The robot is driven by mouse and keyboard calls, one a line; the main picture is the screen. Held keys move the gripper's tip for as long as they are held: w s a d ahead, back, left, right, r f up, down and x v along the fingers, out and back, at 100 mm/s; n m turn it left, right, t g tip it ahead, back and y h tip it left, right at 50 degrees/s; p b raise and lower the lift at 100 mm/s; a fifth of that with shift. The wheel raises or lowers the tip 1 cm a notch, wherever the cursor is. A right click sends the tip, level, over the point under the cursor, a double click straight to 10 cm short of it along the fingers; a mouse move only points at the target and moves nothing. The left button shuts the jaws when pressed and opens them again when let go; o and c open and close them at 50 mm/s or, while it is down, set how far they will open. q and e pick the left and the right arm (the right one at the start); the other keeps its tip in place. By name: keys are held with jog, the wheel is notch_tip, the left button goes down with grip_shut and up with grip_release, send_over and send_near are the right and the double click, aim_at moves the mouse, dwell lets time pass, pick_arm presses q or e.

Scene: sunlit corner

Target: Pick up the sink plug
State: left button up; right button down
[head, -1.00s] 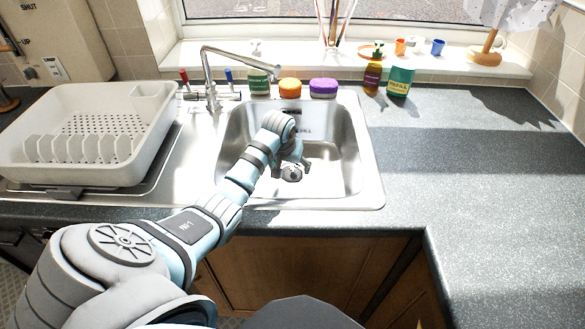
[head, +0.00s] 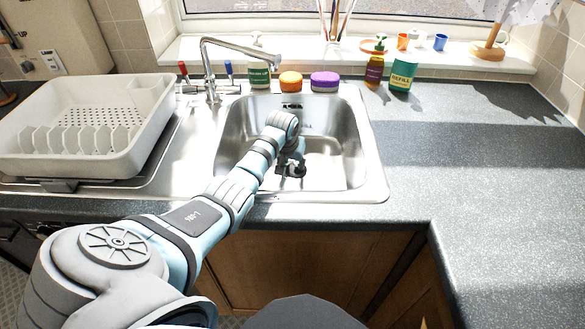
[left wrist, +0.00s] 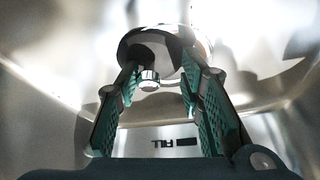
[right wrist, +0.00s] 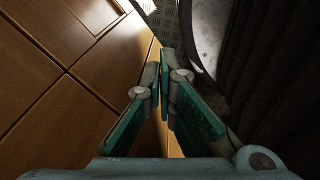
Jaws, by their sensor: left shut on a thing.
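The sink plug (left wrist: 152,50) is a shiny round metal disc with a small knob. It shows at the top middle of the left wrist view, over the sink floor. My left gripper (head: 291,171) is low inside the steel sink (head: 345,150). In the left wrist view the green-padded fingers of my left gripper (left wrist: 160,80) stand on either side of the plug and are shut on it. In the head view the gripper hides the plug. My right gripper (right wrist: 163,85) is empty, with its fingers together, in the right wrist view.
A mixer tap (head: 210,75) arches over the sink's back left. A white dish rack (head: 140,155) stands on the left. Bottles and tubs, including a purple tub (head: 325,82), line the back. The worktop (head: 480,190) at right is clear. Wooden cupboard fronts (right wrist: 60,60) are beside my right gripper.

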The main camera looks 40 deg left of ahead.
aim_at(292, 169)
pick_arm(q)
notch_tip(292, 169, up, 9)
jog(key=p, duration=0.2)
jog(key=shift+r+p, duration=0.1)
jog(key=shift+p, duration=0.3)
jog(key=shift+a, duration=0.1)
jog(key=f+b, duration=0.1)
jog(key=f, duration=0.1)
jog(key=a+f+b, duration=0.1)
jog(key=f+b, duration=0.1)
jog(key=f, duration=0.1)
jog(key=f+b, duration=0.1)
jog(key=f, duration=0.2)
jog(key=shift+s+a+b, duration=0.1)
jog(key=shift+a+b, duration=0.25)
jog(key=shift+a, duration=0.05)
grip_shut()
jog(key=shift+s, duration=0.1)
jog(key=shift+s+d+f, duration=0.15)
jog(key=shift+f, duration=0.5)
jog(key=o, duration=0.6)
grip_release()
jog(key=o, duration=0.3)
jog(key=shift+o, duration=0.2)
jog(key=shift+a+f, duration=0.1)
jog(key=shift+a, duration=0.15)
